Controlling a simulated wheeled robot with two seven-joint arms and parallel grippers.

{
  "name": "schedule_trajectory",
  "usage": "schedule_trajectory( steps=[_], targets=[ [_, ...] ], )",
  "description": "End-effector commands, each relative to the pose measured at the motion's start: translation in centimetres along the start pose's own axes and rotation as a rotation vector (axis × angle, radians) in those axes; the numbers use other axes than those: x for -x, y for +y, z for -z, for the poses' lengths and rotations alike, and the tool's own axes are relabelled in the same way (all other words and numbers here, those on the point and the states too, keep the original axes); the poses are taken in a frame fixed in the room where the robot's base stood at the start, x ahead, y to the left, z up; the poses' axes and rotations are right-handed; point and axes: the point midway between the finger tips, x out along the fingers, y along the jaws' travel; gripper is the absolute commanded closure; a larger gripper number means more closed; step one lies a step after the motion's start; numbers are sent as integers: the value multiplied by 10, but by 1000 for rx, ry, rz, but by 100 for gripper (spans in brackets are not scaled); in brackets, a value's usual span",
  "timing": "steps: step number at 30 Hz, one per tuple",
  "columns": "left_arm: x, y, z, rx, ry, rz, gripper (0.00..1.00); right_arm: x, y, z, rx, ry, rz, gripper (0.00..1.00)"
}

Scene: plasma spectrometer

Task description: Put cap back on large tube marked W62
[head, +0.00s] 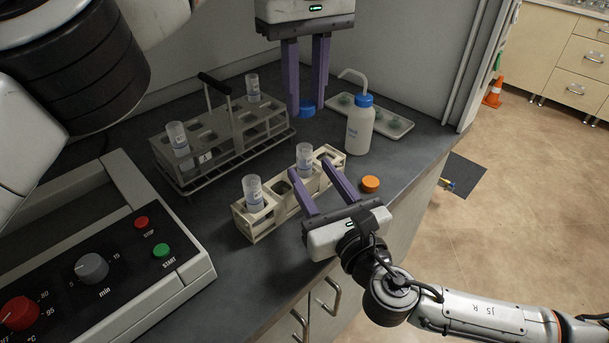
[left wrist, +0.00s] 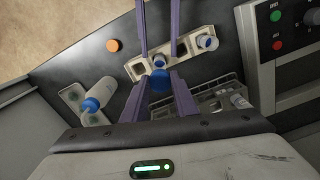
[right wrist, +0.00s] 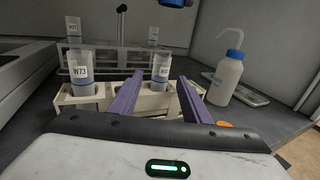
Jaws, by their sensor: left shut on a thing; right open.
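My left gripper (head: 306,102) is shut on a blue cap (head: 307,110), held in the air above the counter. The cap shows between its purple fingers in the left wrist view (left wrist: 159,81). My right gripper (head: 308,166) is open. Its fingertips are on either side of a large clear tube (head: 304,156) standing in the front beige rack (head: 268,224). In the right wrist view this uncapped tube (right wrist: 161,68) has a label too partly hidden to read fully. A second open tube (head: 253,190), marked W73 in the right wrist view (right wrist: 81,72), stands at the rack's left end.
An orange cap (head: 370,184) lies on the counter right of the rack. A wash bottle (head: 360,127) and a tray (head: 392,125) stand behind. A grey rack (head: 205,150) with a handle holds two tubes. A control-panel machine (head: 120,265) fills the left.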

Motion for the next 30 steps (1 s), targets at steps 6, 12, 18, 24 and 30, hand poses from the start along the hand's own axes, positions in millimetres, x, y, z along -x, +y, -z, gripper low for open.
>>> schedule_trajectory(
  steps=[6,12,18,24,30],
  targets=[
    [0,0,0,0,0,0,94,-44,0,-1,1,-2,0,56],
    [0,0,0,0,0,0,94,-72,0,0,0,0,0,56],
    [0,0,0,0,0,0,94,-83,0,1,-1,2,0,56],
    [0,0,0,0,0,0,94,-84,0,0,-1,2,-1,56],
    [0,0,0,0,0,0,94,-84,0,0,-1,1,0,75]
  ],
)
